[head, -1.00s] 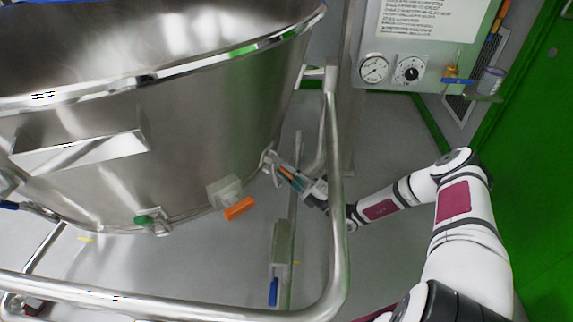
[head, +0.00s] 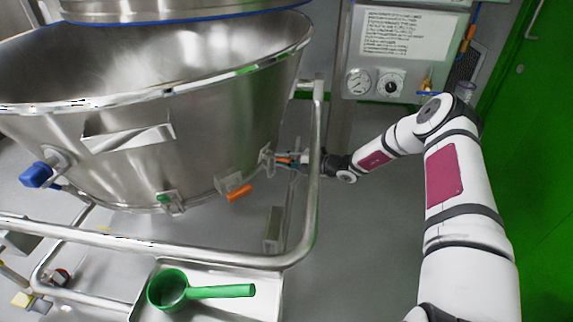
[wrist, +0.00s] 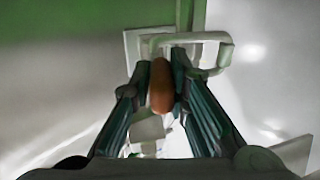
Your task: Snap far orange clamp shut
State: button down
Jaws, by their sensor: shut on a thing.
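The far orange clamp (wrist: 161,86) shows in the wrist view as an orange handle between my two fingers, in front of a pale bracket. In the head view its orange part (head: 284,160) is small and partly covered by my gripper (head: 295,161), at the right side of the steel vessel's lower rim. My gripper, also in the wrist view (wrist: 163,78), is shut on the orange handle. A nearer orange clamp handle (head: 239,192) sticks out from the rim to the left. Whether the far clamp is latched cannot be told.
The steel vessel (head: 200,110) fills the left. A tubular rail (head: 313,190) runs around it, close to my arm. A tray (head: 225,306) with a green scoop (head: 171,290) lies at the front. A gauge panel (head: 400,60) is behind.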

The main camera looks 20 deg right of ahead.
jog(key=shift+w+r, duration=0.1)
jog(key=shift+r, duration=0.1)
dwell(0.4)
jog(key=c, duration=1.8)
grip_release()
jog(key=shift+c, duration=0.2)
jog(key=shift+d, duration=0.1)
jog(key=v, duration=1.2)
jog(key=shift+r, duration=0.15)
